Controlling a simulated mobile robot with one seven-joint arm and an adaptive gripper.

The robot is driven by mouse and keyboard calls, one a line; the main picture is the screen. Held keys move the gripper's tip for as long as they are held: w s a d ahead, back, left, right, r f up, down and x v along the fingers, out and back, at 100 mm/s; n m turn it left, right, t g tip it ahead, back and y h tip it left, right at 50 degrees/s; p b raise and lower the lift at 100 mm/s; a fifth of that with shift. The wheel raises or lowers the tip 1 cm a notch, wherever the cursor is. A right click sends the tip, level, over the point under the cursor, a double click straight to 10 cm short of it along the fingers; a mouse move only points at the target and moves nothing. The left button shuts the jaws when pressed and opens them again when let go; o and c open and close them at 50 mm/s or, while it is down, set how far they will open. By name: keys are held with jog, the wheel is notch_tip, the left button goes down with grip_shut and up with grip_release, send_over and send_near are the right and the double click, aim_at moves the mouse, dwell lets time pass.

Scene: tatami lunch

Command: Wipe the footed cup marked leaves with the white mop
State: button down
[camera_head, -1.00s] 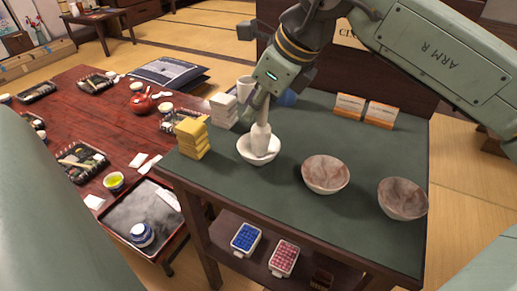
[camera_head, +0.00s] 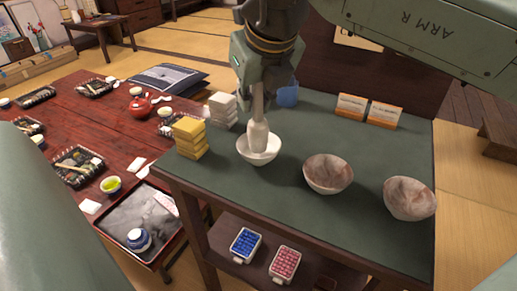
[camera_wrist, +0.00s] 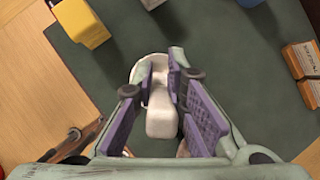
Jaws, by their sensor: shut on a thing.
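My gripper (camera_head: 258,98) points down over the green-topped table and is shut on the white mop (camera_head: 258,136). The mop stands nearly upright, its thick lower end inside or just over a small white bowl (camera_head: 243,150); I cannot tell whether it touches. The mop shows between my purple finger pads in the wrist view (camera_wrist: 160,122). A blue cup (camera_head: 288,96) stands behind my gripper, partly hidden. A blue-and-white cup (camera_head: 138,240) sits on the low tray at left. I cannot make out a leaf marking on any cup.
Yellow blocks (camera_head: 190,138) and white blocks (camera_head: 222,108) are stacked left of the white bowl. Two brown-and-white bowls (camera_head: 328,174) (camera_head: 410,199) stand to the right. Orange-and-white boxes (camera_head: 383,115) stand at the back. The tabletop between boxes and bowls is clear.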

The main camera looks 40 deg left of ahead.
notch_tip(320, 180, up, 9)
jog(key=p, duration=0.6)
jog(key=shift+p, duration=0.3)
